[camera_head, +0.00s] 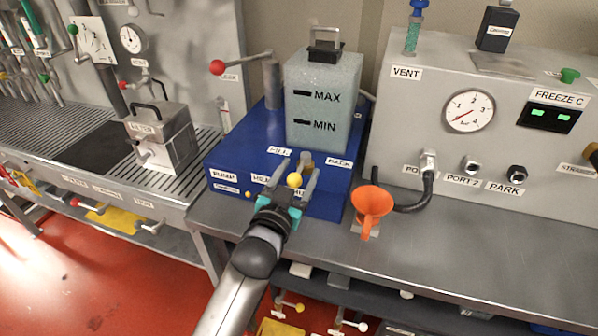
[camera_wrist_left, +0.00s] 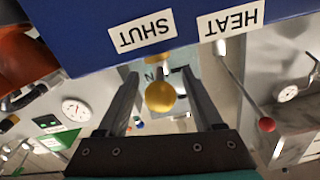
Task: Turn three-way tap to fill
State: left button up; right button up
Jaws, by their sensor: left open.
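The three-way tap stands at the front of the blue base (camera_head: 235,150), with a brownish post (camera_head: 306,158) and a yellow ball (camera_head: 294,180) on its handle. The ball points toward the front, near the SHUT label. A FILL label (camera_head: 279,151) lies behind and left of the tap, and a BACK label (camera_head: 340,162) lies to its right. My left gripper (camera_head: 294,171) is open, its fingers on either side of the yellow ball. The left wrist view shows the ball (camera_wrist_left: 161,97) between the two fingers, with visible gaps. My right gripper is not in view.
A tank (camera_head: 324,85) marked MAX and MIN stands on the base behind the tap. An orange funnel (camera_head: 372,202) stands close on the right. A red-knobbed lever (camera_head: 218,67) is at the back left. The bench at front right is clear.

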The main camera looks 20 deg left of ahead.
pick_arm(q)
jog(key=shift+w, duration=0.35)
grip_shut()
dwell(0.4)
dwell(0.9)
